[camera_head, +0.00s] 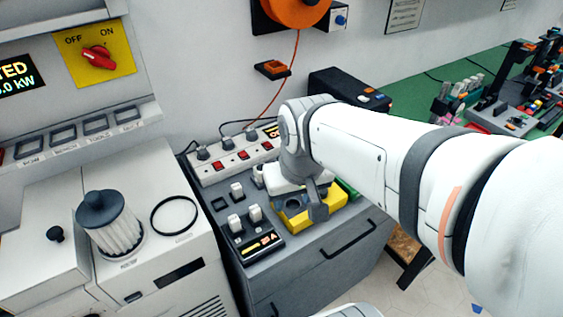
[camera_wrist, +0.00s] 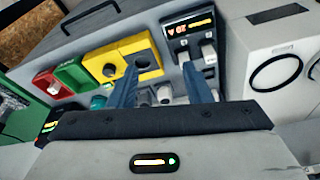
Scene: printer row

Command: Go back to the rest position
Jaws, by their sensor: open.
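My white arm reaches in from the right in the head view. My gripper (camera_wrist: 162,88) is open in the wrist view, with its two blue-grey fingers apart and nothing held between them. It is over the grey cabinet top (camera_head: 306,238). A yellow block (camera_head: 295,221) with a dark round opening stands close to the gripper and is partly hidden by it in the head view. In the wrist view the yellow block (camera_wrist: 121,57) lies beyond the fingers, with a green block (camera_wrist: 72,73) and a red block (camera_wrist: 46,84) to its left. I cannot tell whether a finger touches anything.
A power strip (camera_head: 234,156) with red switches lies behind my gripper. A black device with a lit display (camera_head: 262,246) stands at the cabinet's front. A white machine with a ribbed filter (camera_head: 112,226) and black ring (camera_head: 174,215) is at left. A black box (camera_head: 347,90) stands behind my arm.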

